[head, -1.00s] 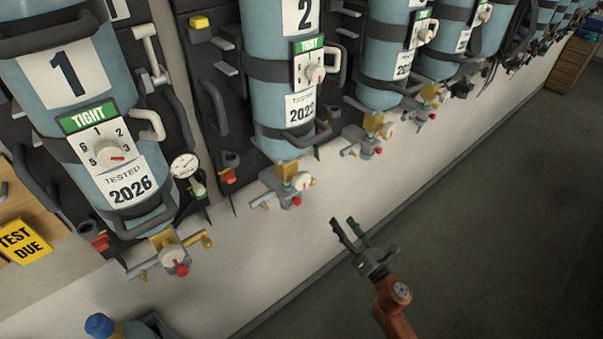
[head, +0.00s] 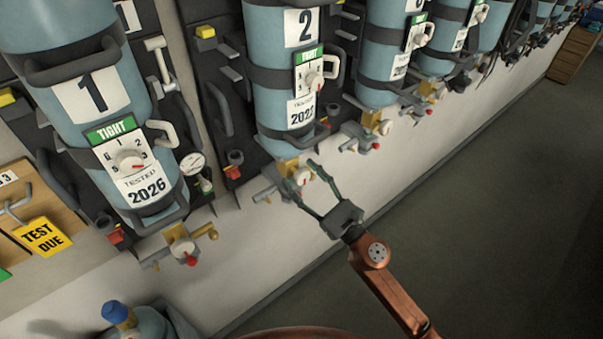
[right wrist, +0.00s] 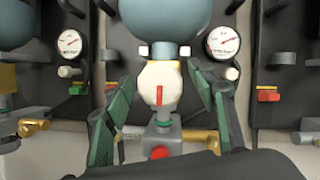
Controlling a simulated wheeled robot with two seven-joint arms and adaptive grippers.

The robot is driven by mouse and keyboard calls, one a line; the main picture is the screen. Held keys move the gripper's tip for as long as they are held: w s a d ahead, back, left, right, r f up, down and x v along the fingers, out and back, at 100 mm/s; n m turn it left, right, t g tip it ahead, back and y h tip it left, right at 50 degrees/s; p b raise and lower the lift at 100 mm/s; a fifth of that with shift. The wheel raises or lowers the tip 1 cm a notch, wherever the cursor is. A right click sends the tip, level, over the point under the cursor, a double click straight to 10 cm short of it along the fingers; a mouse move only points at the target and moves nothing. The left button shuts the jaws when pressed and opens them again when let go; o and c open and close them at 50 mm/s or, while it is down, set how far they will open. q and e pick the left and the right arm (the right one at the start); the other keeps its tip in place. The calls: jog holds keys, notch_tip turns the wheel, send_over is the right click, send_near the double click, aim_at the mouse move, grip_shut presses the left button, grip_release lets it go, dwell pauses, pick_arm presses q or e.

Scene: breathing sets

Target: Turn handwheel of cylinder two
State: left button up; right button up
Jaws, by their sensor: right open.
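Cylinder two (head: 270,75) is a pale blue cylinder marked 2, strapped upright to the dark rack in the head view. Its handwheel (head: 301,178) is a small cream knob on the valve beneath the cylinder. In the right wrist view the handwheel (right wrist: 160,88) is faceted, with an upright red mark and a red button below it. My right gripper (head: 302,180) is open, its green fingers on either side of the handwheel. In the right wrist view the fingers (right wrist: 160,78) show gaps to the wheel; contact is not visible. My left gripper is out of view.
Cylinder one (head: 55,60) stands to the left with its own valve (head: 182,248). More cylinders and valves continue to the right. Two gauges flank the valve in the right wrist view, one on the left (right wrist: 69,43). The floor (head: 480,220) at right is clear.

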jog(key=shift+w+a, duration=0.15)
jog(key=shift+w, duration=0.05)
jog(key=c, duration=1.2)
jog(key=shift+o, duration=0.2)
jog(key=shift+r+m+t+h, duration=0.1)
jog(key=shift+m+t+h, duration=0.2)
jog(key=shift+m, duration=0.3)
